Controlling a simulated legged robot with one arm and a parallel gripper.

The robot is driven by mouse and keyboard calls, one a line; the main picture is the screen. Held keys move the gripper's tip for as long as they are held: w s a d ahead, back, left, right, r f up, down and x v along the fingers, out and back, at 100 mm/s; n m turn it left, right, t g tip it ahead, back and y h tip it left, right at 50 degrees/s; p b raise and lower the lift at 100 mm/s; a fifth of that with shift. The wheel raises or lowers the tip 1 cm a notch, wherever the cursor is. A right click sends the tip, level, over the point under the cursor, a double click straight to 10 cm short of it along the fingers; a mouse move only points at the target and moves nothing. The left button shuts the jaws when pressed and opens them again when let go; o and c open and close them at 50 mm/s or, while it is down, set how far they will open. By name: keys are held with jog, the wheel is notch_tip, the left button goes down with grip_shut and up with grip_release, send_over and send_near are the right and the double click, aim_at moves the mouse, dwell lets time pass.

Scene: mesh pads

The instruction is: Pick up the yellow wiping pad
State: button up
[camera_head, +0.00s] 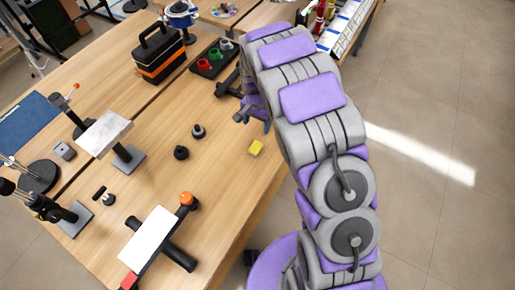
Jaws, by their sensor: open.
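The yellow wiping pad (256,147) lies flat on the wooden table (226,181), near its right edge. My gripper (243,118) shows partly at the left side of my grey and purple arm, above and slightly left of the pad in the picture. It is open and apart from the pad. Part of it is hidden behind my arm, and I see nothing held in it.
Two small black round parts (181,152) sit left of the pad. A black tray with coloured cups (212,62) and a black-orange toolbox (160,55) stand farther back. A stand with a white plate (149,240) is at the front. Table around the pad is clear.

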jog(key=b, duration=0.1)
send_over(256, 146)
jog(key=f, duration=0.6)
jog(key=a+f, duration=0.1)
jog(key=f, duration=0.3)
jog(key=shift+s, duration=0.35)
jog(key=shift+d+f, duration=0.4)
jog(key=shift+f, duration=0.35)
jog(key=f, duration=0.1)
jog(key=f+b, duration=0.1)
jog(key=f, duration=0.2)
jog(key=shift+w+f, duration=0.3)
jog(key=c, duration=1.1)
jog(key=shift+r, duration=0.15)
jog(key=shift+r, duration=0.45)
jog(key=r, duration=0.2)
jog(key=shift+s+d+r+p, duration=0.15)
jog(key=shift+s+r+p, duration=0.15)
jog(key=shift+s+r, duration=0.1)
jog(key=s+d, duration=0.1)
jog(key=s, duration=0.3)
jog(key=s+d+p, duration=0.1)
jog(key=s+d, duration=0.1)
jog(key=s, duration=0.3)
jog(key=s+d+r, duration=0.1)
jog(key=s+d, duration=0.1)
jog(key=s, duration=0.3)
jog(key=shift+s+d, duration=0.1)
jog(key=shift+d, duration=0.05)
